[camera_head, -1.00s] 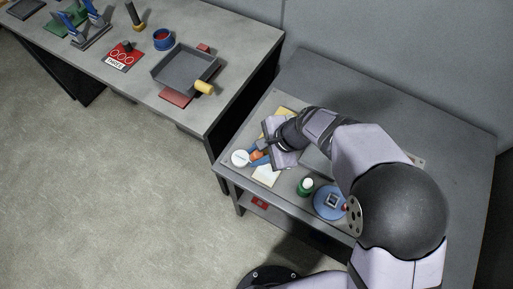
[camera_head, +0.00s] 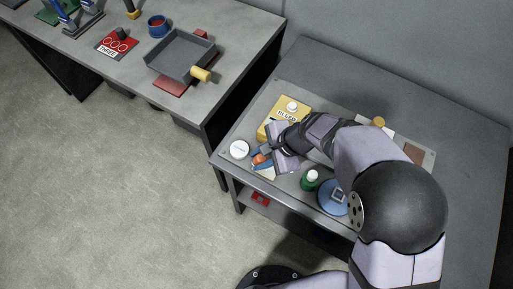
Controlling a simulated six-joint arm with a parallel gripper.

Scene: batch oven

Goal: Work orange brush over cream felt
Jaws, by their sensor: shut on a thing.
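The brush looks to be over the felt. I cannot tell whether it touches it. My wrist and forearm come in from the right and hide part of this area.
A white round lid or dish (camera_head: 239,149) sits just left of the gripper. A yellow box (camera_head: 283,116) with a white knob is behind. A green bottle (camera_head: 310,179) and a blue round base (camera_head: 333,197) stand to the right. Another table holds a grey tray (camera_head: 181,57).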

